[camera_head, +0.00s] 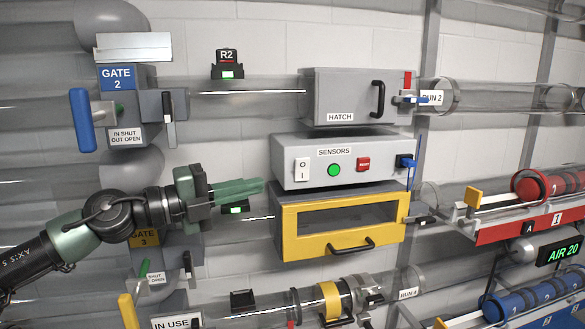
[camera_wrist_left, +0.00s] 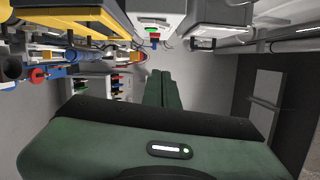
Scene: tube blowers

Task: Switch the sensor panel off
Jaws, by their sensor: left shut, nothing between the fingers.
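The sensor panel (camera_head: 290,148) is a light grey box labelled SENSORS in the middle of the head view. It carries a white rocker switch (camera_head: 302,169) marked O above I, a bright green round lamp (camera_head: 334,170) and a red button (camera_head: 363,164). Which side of the rocker is pressed in is too small to tell. My left gripper (camera_head: 262,185) is shut and empty, its green fingers pointing right, just left of and slightly below the panel in the picture. Its shut fingers also show in the left wrist view (camera_wrist_left: 160,88). My right gripper is not in view.
A grey hatch box (camera_head: 340,90) is above the panel and a yellow-framed box (camera_head: 290,240) with a black handle is below. A blue part (camera_head: 405,161) is at the panel's right end. Gate 2 (camera_head: 125,78) with its blue handle stands upper left. Clear tubes run behind.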

